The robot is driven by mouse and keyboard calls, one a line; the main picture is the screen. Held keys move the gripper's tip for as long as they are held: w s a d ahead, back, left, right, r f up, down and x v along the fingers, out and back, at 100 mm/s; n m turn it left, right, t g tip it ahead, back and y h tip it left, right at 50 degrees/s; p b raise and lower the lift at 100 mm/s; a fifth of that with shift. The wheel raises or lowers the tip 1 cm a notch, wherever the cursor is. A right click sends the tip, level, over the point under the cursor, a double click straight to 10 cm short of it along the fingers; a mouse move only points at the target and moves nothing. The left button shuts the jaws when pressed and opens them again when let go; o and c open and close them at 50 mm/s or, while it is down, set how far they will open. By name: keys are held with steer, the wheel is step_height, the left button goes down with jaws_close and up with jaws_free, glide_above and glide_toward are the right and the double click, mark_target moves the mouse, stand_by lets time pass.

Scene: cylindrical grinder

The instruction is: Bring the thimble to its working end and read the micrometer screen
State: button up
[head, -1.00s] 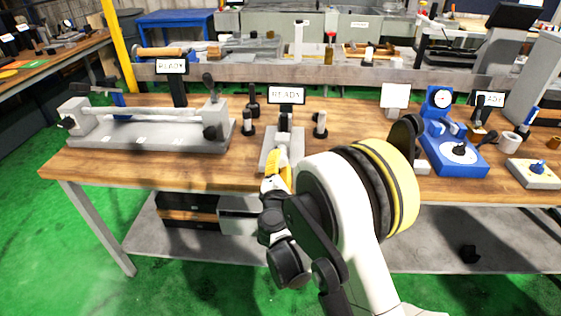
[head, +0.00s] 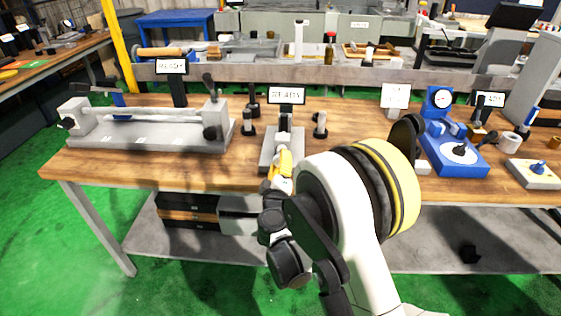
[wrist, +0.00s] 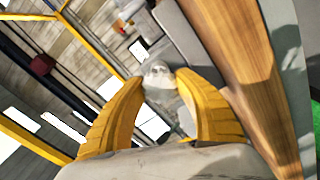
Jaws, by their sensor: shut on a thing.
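The micrometer stand has a grey base plate (head: 268,160) near the front edge of the wooden bench, left of centre in the head view. Its screen (head: 286,95) stands behind it; the dark lettering is blurred and looks like READY. My gripper (head: 284,160) reaches over the front of this stand with its yellow fingers. In the wrist view my gripper (wrist: 178,82) is shut on a pale grey rounded end, seemingly the thimble (wrist: 158,72), between the two yellow fingertips. The fingers hide much of the thimble in the head view.
Small dark-based posts (head: 320,124) stand close on both sides of the stand. A long grey centre fixture (head: 150,138) fills the bench's left side. A blue dial gauge stand (head: 455,160) is at the right.

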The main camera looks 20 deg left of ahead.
steer(key=m, duration=0.4)
steer(key=shift+a+r, duration=0.1)
steer(key=shift+m, duration=2.2)
steer(key=o, duration=1.2)
step_height(320, 180, up, 10)
steer(key=shift+m, duration=0.3)
